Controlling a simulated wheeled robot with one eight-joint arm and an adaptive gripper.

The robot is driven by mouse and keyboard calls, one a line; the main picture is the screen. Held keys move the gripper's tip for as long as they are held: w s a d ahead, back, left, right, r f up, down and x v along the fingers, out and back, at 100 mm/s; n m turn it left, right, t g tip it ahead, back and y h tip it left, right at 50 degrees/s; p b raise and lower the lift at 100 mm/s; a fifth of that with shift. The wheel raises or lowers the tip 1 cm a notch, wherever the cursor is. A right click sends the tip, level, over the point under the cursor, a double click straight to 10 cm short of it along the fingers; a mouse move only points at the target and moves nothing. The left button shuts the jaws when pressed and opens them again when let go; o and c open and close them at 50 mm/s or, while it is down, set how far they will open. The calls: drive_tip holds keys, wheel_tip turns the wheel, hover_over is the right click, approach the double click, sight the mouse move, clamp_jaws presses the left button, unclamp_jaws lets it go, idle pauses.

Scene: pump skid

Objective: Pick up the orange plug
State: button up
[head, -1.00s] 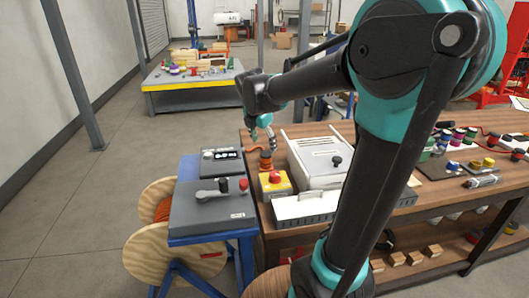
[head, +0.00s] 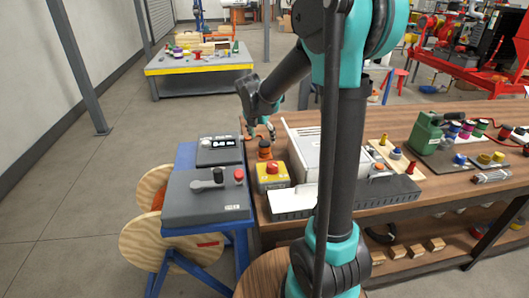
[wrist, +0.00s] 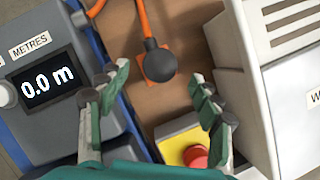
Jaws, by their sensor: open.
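The orange plug (head: 265,149), with a dark rounded top, stands on the wooden bench near its left edge. In the wrist view, its dark round knob (wrist: 157,62) sits over an orange square base, and an orange cable runs up from it. My gripper (wrist: 158,78) is open and empty, with one finger on each side of the picture. The plug shows at the top centre, between and slightly beyond the fingertips. I cannot tell the height of the fingers above it. In the head view my gripper (head: 268,131) is small and close above the plug.
A yellow box with a red button (head: 272,170) stands just in front of the plug. A pale louvred case (head: 305,145) is close on its right. A grey metre unit with a display (head: 221,145) is on the left. My arm hides part of the bench.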

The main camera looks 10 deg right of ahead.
sight(264, 143)
drive_tip(key=shift+x, duration=2.95)
drive_tip(key=c, duration=1.4)
drive_tip(key=shift+r, duration=0.2)
wheel_tip(264, 143, up, 20)
drive_tip(key=shift+f, duration=0.15)
drive_tip(key=shift+s, duration=0.1)
